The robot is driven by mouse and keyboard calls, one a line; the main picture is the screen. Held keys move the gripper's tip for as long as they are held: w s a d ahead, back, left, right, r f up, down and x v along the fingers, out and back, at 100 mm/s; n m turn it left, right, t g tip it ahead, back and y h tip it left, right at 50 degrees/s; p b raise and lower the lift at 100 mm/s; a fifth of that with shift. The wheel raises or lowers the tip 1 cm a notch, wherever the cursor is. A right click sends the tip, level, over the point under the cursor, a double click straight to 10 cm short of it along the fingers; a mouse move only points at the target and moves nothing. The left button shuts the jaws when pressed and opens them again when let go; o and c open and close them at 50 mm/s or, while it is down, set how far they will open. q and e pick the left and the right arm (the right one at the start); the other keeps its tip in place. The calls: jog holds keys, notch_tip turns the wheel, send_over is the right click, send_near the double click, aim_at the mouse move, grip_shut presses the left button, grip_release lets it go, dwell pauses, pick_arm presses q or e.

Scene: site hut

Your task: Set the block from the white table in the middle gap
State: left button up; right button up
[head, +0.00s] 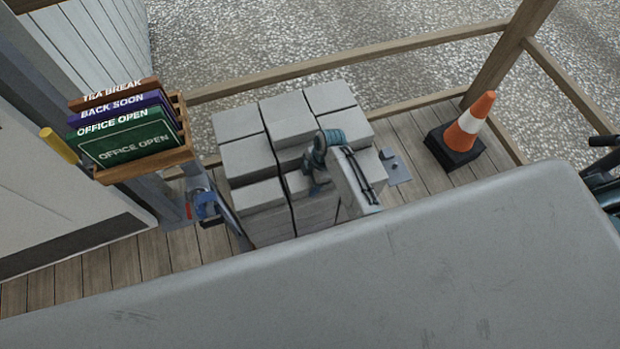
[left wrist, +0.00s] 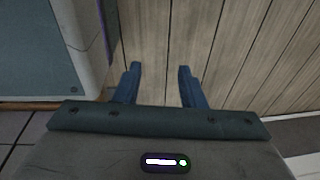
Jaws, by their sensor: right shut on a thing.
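A stack of pale grey blocks (head: 250,158) stands on the plank floor in the middle of the head view. Dark seams run between its columns. My right gripper (head: 315,180) is over the front middle of the stack, shut on a grey block (head: 298,184). This block sits between the left and right columns; the gripper and my arm hide part of it, and I cannot tell whether it is fully seated. My left gripper (left wrist: 157,85) is open and empty in the left wrist view, its blue fingers apart before wooden boards. I cannot make out a white table.
A wooden sign rack (head: 150,166) stands left of the stack. An orange and white cone (head: 469,124) stands at the right on a dark base. A wooden rail (head: 410,43) runs behind. A large pale surface hides the foreground. Planks right of the stack are partly clear.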

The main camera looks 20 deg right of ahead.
jog(key=o, duration=1.9)
jog(key=shift+r, duration=0.15)
jog(key=shift+s, duration=0.1)
jog(key=v, duration=1)
pick_arm(q)
jog(key=shift+s+a+f+p, duration=0.15)
jog(key=shift+s+f, duration=0.1)
jog(key=shift+s, duration=0.15)
jog(key=shift+s+d+f+p, duration=0.15)
jog(key=shift+s+f, duration=0.1)
jog(key=shift+s, duration=0.15)
pick_arm(e)
jog(key=shift+d+r, duration=0.1)
jog(key=shift+r, duration=0.2)
